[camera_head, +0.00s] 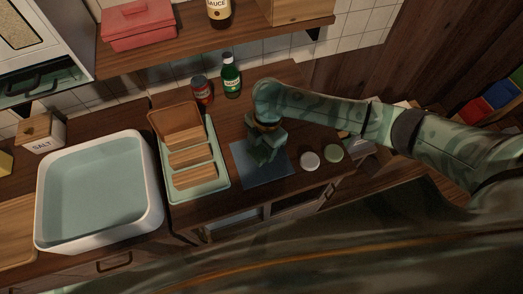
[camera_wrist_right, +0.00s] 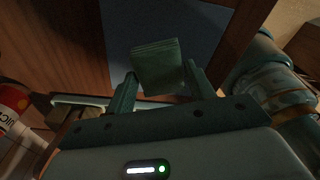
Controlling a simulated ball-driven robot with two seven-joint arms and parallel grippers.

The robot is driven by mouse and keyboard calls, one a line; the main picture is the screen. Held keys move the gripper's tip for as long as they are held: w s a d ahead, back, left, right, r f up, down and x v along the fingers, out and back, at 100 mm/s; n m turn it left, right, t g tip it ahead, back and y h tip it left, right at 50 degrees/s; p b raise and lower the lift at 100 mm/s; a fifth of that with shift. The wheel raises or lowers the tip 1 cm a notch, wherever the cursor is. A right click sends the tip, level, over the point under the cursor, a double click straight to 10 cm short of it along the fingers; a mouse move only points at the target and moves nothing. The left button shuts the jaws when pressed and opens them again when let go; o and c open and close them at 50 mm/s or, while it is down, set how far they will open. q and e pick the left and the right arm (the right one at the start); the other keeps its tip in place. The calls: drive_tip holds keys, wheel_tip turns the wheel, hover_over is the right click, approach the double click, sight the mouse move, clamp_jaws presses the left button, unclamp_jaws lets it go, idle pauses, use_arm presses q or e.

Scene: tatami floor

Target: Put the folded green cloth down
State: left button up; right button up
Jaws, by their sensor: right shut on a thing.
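The folded green cloth (camera_wrist_right: 158,66) is a small layered block in the right wrist view, between the two fingers of my right gripper (camera_wrist_right: 160,88). In the head view my right gripper (camera_head: 262,158) points down over a flat blue mat (camera_head: 280,168) on the wooden counter. The gripper is shut on the cloth, which it mostly hides in the head view. The mat also shows in the right wrist view (camera_wrist_right: 205,25) behind the cloth. I cannot tell whether the cloth touches the mat. My left gripper is not in view.
A green tray (camera_head: 222,185) with wooden slats stands left of the mat, and a white basin (camera_head: 150,215) further left. Two round lids, one white (camera_head: 310,161) and one green (camera_head: 334,153), lie to the right. A can (camera_head: 202,90) and a green bottle (camera_head: 231,78) stand behind.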

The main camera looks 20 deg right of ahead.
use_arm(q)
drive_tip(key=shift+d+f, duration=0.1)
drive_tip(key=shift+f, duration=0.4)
use_arm(e)
drive_tip(key=shift+f, duration=0.95)
drive_tip(key=shift+f, duration=0.15)
drive_tip(key=o, duration=0.9)
drive_tip(key=shift+a, duration=0.1)
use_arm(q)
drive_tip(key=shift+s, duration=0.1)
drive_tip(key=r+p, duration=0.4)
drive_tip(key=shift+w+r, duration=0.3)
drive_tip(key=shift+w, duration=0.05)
use_arm(e)
drive_tip(key=r, duration=0.4)
drive_tip(key=d+r, duration=0.1)
drive_tip(key=r, duration=0.7)
drive_tip(key=shift+w+d+r, duration=0.1)
drive_tip(key=shift+w+d, duration=0.1)
drive_tip(key=shift+w, duration=0.05)
